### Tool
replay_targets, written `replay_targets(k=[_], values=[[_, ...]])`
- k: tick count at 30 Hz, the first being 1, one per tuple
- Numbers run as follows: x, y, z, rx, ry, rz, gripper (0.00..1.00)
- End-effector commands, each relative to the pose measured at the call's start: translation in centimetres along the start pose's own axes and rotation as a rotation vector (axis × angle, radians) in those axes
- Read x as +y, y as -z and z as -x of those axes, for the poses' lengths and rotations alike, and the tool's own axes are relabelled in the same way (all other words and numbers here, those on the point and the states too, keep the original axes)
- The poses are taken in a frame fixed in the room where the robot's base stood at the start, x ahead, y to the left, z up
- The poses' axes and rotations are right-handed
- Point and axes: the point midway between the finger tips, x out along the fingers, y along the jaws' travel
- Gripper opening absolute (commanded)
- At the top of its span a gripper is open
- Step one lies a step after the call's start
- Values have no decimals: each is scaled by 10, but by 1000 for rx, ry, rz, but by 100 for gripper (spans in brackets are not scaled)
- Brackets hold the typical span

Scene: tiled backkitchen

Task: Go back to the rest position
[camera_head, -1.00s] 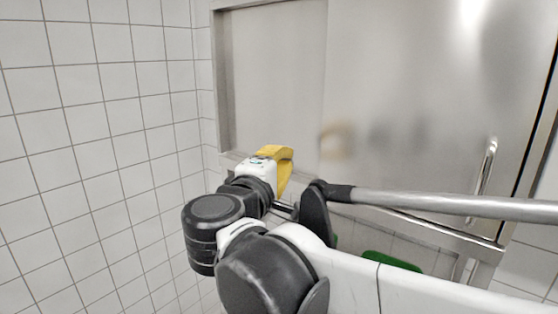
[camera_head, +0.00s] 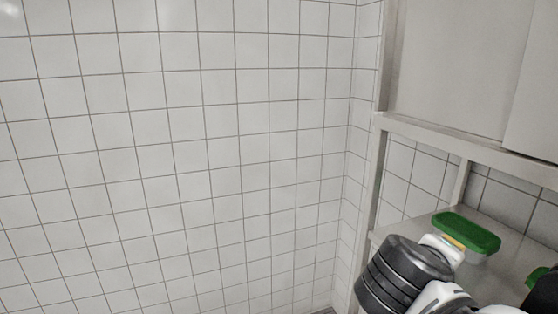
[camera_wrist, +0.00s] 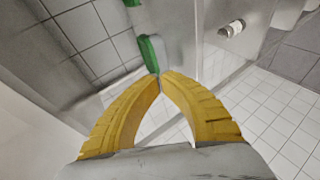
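My gripper shows in the wrist view (camera_wrist: 160,76). Its two yellow ribbed fingers arch inward and their tips meet, with nothing visible between them. In the head view my black and white arm is at the lower right. It covers most of the gripper; a small yellow sliver shows beside the green-lidded container (camera_head: 467,232), and I cannot tell if it is a finger. In the wrist view a green edge (camera_wrist: 153,54) lies just beyond the fingertips, apparently apart from them.
The container stands on a metal shelf (camera_head: 515,254) under a metal cabinet (camera_head: 455,62). Another green item (camera_head: 537,276) is partly hidden at the right edge. A white tiled wall (camera_head: 190,150) fills the left. The wrist view shows tiled floor (camera_wrist: 278,112) at the right.

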Motion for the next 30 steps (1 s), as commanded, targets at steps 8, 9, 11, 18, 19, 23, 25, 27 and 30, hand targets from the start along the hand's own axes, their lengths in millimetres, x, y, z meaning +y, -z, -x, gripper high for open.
replay_targets(k=[8, 9, 11, 18, 19, 23, 25, 27, 30], values=[[-210, -49, -62, 7, 384, -279, 0], [-236, -53, -67, 12, 436, -326, 0], [-272, -57, -73, 18, 510, -398, 0], [-369, -58, -82, 51, 727, -643, 0], [-375, -57, -82, 54, 743, -663, 0], [-388, -55, -80, 62, 786, -716, 0], [-389, -54, -80, 63, 791, -723, 0], [-389, -54, -80, 63, 791, -723, 0], [-389, -54, -80, 63, 791, -723, 0]])
